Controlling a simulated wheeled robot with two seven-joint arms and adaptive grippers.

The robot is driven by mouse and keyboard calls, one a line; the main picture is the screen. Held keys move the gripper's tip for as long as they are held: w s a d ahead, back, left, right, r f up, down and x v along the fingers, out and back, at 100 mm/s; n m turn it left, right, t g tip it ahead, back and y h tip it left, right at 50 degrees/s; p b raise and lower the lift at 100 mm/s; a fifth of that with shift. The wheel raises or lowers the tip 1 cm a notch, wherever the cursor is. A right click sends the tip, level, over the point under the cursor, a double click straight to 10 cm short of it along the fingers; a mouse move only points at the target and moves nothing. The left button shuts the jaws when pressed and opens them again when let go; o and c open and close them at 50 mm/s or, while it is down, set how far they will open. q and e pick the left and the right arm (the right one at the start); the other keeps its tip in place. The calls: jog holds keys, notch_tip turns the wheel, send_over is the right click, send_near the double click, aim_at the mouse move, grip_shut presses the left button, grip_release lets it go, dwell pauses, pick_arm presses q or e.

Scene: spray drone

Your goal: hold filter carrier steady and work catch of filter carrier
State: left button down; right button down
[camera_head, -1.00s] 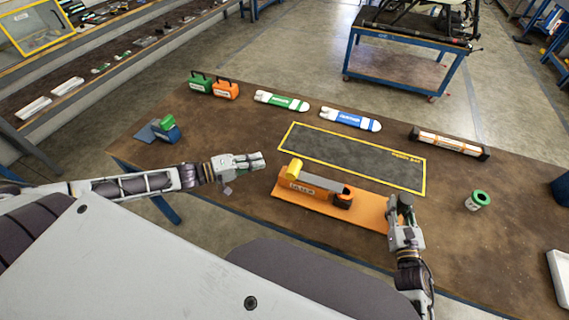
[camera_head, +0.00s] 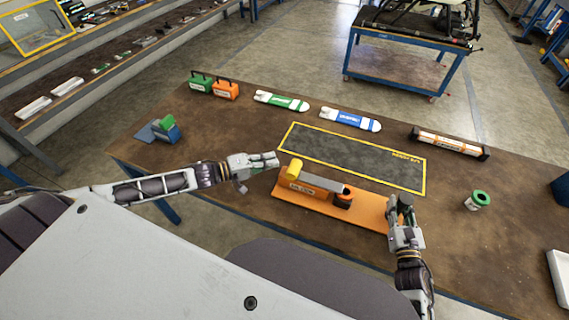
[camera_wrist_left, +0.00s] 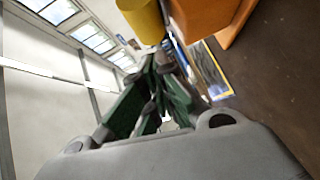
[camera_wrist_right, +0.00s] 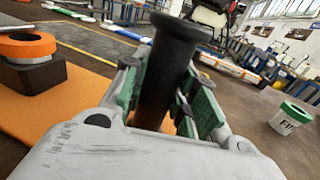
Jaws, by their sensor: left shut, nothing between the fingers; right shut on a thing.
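The filter carrier is an orange base plate (camera_head: 368,209) with an orange labelled block (camera_head: 296,186), a grey bar (camera_head: 318,184), a yellow cylinder (camera_head: 295,168) at its left end and a dark block with an orange ring (camera_head: 344,196). My right gripper (camera_head: 404,207) is shut on a black upright post (camera_wrist_right: 165,75) at the plate's right end. My left gripper (camera_head: 275,159) is shut and empty, just left of the yellow cylinder and apart from it. In the left wrist view the yellow cylinder (camera_wrist_left: 143,18) shows above the fingers. Which part is the catch I cannot tell.
A yellow-edged dark mat (camera_head: 350,155) lies behind the carrier. A white tray (camera_head: 560,275) is at the right edge. The table's left front is clear.

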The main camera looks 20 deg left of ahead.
pick_arm(q)
jog(key=shift+d+f, duration=0.15)
jog(key=shift+d, duration=0.55)
jog(key=shift+d+f, duration=0.1)
jog(key=shift+d, duration=0.55)
jog(key=shift+d, duration=1.9)
pick_arm(e)
jog(key=shift+a, duration=0.1)
pick_arm(q)
jog(key=shift+a, duration=0.15)
jog(key=w+a+v, duration=0.2)
jog(key=v, duration=1)
jog(key=shift+r, duration=0.15)
jog(key=shift+s+a, duration=0.2)
jog(key=shift+a, duration=0.1)
